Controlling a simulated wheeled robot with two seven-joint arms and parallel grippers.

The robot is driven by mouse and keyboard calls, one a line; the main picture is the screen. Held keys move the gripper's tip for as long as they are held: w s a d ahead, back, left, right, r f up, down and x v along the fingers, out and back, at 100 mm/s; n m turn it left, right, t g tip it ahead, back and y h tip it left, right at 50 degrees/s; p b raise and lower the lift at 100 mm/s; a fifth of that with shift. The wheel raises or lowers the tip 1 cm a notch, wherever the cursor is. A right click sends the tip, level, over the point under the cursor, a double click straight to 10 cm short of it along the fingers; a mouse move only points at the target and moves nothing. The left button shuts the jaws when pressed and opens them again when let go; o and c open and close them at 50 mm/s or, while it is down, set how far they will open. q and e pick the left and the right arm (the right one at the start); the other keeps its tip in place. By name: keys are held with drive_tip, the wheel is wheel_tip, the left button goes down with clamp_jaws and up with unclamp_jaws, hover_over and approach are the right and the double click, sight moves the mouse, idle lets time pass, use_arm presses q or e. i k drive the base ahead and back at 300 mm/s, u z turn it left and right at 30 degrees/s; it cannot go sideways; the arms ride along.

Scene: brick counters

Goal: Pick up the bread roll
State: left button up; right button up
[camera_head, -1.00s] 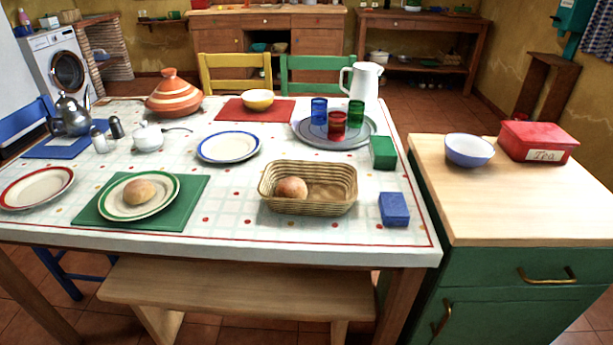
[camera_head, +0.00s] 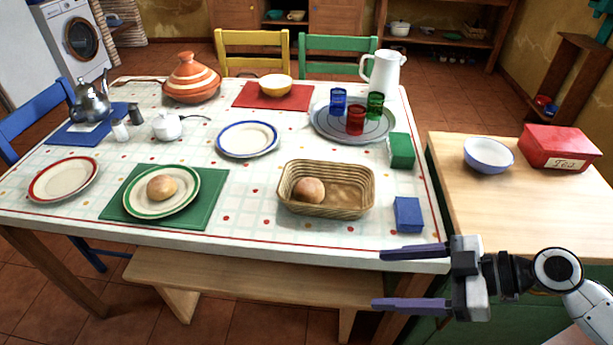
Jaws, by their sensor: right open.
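One bread roll (camera_head: 310,190) lies in the left part of a wicker basket (camera_head: 352,206) near the table's front edge. Another bread roll (camera_head: 161,188) lies on a green-rimmed plate (camera_head: 187,186) on a green placemat (camera_head: 205,213) at the front left. My right gripper (camera_head: 376,279) is at the lower right, in front of the table edge. Its two fingers point left, wide apart, with nothing between them. It is apart from both rolls, nearer the one in the basket. My left gripper is not in view.
A blue block (camera_head: 408,214) and a green block (camera_head: 401,150) stand right of the basket. A tray (camera_head: 325,127) with glasses is behind it. A bench (camera_head: 240,283) stands in front of the table. A wooden counter (camera_head: 490,215) with a bowl and red tin is at right.

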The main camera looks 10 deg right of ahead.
sight(309, 190)
drive_tip(key=i, duration=0.85)
